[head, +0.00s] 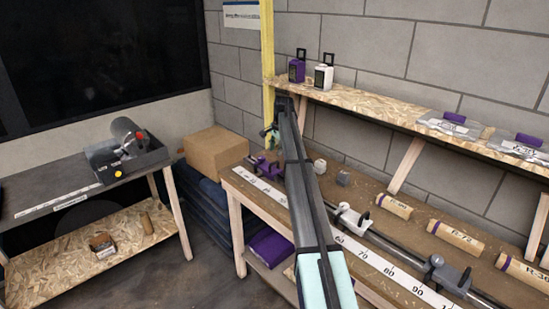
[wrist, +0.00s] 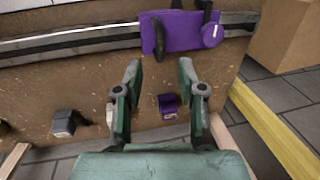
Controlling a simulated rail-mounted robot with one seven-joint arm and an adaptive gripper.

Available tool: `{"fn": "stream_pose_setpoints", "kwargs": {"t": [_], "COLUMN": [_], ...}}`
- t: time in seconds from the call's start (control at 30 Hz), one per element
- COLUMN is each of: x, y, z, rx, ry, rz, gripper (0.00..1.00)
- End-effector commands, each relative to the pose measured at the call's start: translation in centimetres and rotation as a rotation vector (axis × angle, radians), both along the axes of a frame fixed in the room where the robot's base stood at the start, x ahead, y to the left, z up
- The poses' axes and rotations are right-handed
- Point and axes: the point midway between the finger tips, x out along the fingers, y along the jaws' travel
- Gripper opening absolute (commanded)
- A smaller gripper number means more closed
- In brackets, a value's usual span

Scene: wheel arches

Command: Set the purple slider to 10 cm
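The purple slider (head: 265,166) sits on the metal rail near the left end of the bench in the head view, partly hidden by my arm. In the wrist view the purple slider (wrist: 178,34) is on the rail at the top, with dark upright parts and a round purple knob with a white mark. My gripper (wrist: 160,78) is open and empty, its two green fingers apart and below the slider in the picture, not around it. The ruler strip (head: 384,266) runs along the bench's front edge; the number at the purple slider is too small to read.
A white slider (head: 352,219) and a grey slider (head: 446,274) share the rail. A small purple block (wrist: 168,105) and a grey block (wrist: 66,122) lie on the bench near my fingers. A shelf (head: 390,112) hangs above. A yellow post (wrist: 270,120) stands close by.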

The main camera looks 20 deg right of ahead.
Motion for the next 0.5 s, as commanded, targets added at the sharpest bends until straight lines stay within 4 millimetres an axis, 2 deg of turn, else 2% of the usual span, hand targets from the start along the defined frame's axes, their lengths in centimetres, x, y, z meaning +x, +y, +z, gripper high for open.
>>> {"fn": "stream_pose_setpoints", "kwargs": {"t": [0.03, 0.2, 0.5], "x": [-0.2, -0.7, -1.0], "y": [-0.1, -0.3, -0.4], "z": [1.1, 3.6, 5.2], "rx": [-0.001, 0.000, 0.000], "ry": [-0.001, -0.001, 0.000], "rz": [0.000, 0.000, 0.000], "gripper": [0.39, 0.39, 0.39]}}
